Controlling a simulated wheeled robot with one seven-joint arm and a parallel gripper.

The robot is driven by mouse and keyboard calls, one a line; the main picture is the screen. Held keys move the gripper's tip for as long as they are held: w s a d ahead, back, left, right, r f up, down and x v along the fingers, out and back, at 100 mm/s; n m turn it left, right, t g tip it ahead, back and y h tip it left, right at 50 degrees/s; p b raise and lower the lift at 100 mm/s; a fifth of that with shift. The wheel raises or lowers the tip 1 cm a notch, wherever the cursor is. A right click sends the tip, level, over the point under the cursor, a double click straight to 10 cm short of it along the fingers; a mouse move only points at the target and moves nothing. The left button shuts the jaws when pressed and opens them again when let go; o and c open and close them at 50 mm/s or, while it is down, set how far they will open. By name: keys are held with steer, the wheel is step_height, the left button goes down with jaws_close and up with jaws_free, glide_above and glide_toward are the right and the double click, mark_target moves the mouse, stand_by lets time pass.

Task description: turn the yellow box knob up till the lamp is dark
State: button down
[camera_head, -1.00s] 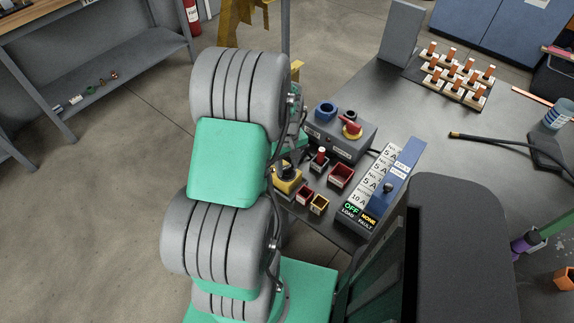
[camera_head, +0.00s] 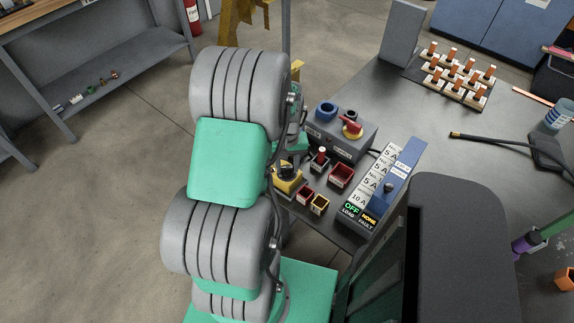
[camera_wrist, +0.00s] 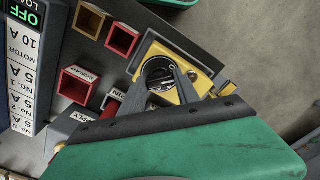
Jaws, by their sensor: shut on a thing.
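The yellow box (camera_head: 288,187) stands near the left edge of the dark bench, partly hidden by my arm. In the wrist view, the yellow box (camera_wrist: 203,82) carries a round black knob (camera_wrist: 157,68) on its face. My gripper (camera_wrist: 168,86) is shut on this knob, with one finger on each side. The fingers hide part of the knob, so its pointer position is hard to read. I cannot pick out a lit lamp on the yellow box in either view.
A grey box with a red-handled yellow switch (camera_head: 352,128) stands behind. Small red bins (camera_head: 341,175) and a yellow bin (camera_head: 319,205) sit close by. A label panel (camera_head: 378,185) reads OFF and NONE. Terminal blocks (camera_head: 462,75) and a black cable (camera_head: 490,140) lie farther right.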

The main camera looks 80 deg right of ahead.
mark_target(287, 167)
steer(key=shift+m, duration=2.2)
steer(key=c, duration=0.9)
jaws_free()
step_height(287, 167, up, 8)
steer(key=shift+f, duration=0.1)
